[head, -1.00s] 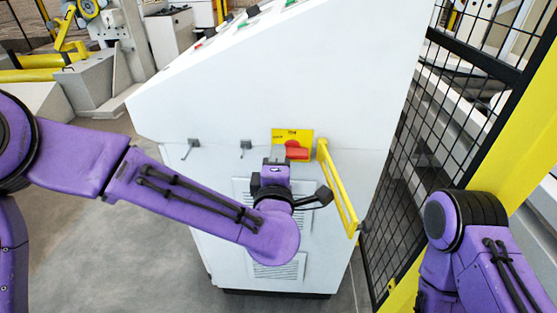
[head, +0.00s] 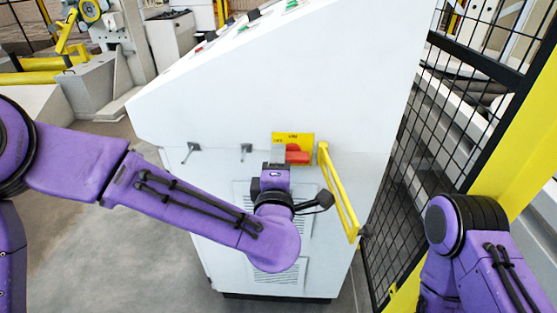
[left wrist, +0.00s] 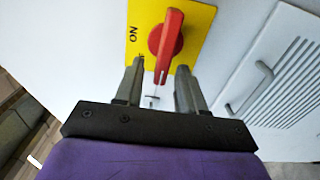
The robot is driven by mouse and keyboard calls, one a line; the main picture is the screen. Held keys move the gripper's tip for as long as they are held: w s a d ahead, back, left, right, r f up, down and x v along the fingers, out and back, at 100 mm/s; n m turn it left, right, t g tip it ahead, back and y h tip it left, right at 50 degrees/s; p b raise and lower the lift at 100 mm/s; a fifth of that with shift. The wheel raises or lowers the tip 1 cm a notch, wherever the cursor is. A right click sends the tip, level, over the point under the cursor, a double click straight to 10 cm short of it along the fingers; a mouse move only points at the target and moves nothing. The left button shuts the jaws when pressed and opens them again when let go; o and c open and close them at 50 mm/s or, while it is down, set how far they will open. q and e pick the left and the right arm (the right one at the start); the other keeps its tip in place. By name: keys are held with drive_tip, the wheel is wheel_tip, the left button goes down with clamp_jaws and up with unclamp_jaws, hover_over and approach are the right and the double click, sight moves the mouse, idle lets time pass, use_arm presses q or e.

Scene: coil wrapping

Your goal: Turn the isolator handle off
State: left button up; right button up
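The red isolator handle (left wrist: 168,45) sits on a yellow plate (left wrist: 200,22) marked "ON" on the white cabinet's face. It also shows in the head view (head: 297,157), partly hidden by my left gripper. My left gripper (left wrist: 160,75) is open, its two fingers apart. In the left wrist view the handle's lower end shows between the fingertips, with gaps on both sides; I cannot tell whether it is at fingertip depth. In the head view the gripper (head: 277,154) is right in front of the plate. My right gripper is out of view; only its arm shows.
A yellow grab rail (head: 338,190) stands out from the white cabinet (head: 300,80) just right of the handle. Small grey hooks (head: 246,150) are to its left. A black mesh fence (head: 425,150) with a yellow post stands at the right. Grey floor is clear at lower left.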

use_arm(q)
drive_tip(key=s, duration=1)
drive_tip(key=a+f+m+g+p, duration=0.2)
drive_tip(key=a+f+m+g, duration=0.25)
drive_tip(key=f, duration=0.55)
drive_tip(key=a+f+m+g+p, duration=0.25)
drive_tip(key=a+f+m, duration=0.25)
drive_tip(key=f, duration=0.5)
drive_tip(key=s+a+f+g+y+p, duration=0.1)
drive_tip(key=s+a+f+g+p, duration=0.1)
drive_tip(key=s+a+f, duration=0.2)
drive_tip(key=s+a+f+m+g+y+p, duration=0.1)
drive_tip(key=s+a+f+g, duration=0.2)
drive_tip(key=s+a, duration=0.5)
drive_tip(key=s+a+f+m+g+y+p, duration=0.1)
drive_tip(key=s+a+f, duration=0.3)
drive_tip(key=s, duration=0.5)
drive_tip(key=shift+s+a+f+g+p, duration=0.2)
drive_tip(key=shift+a+f+g+p, duration=0.15)
drive_tip(key=shift+a+g+p, duration=0.55)
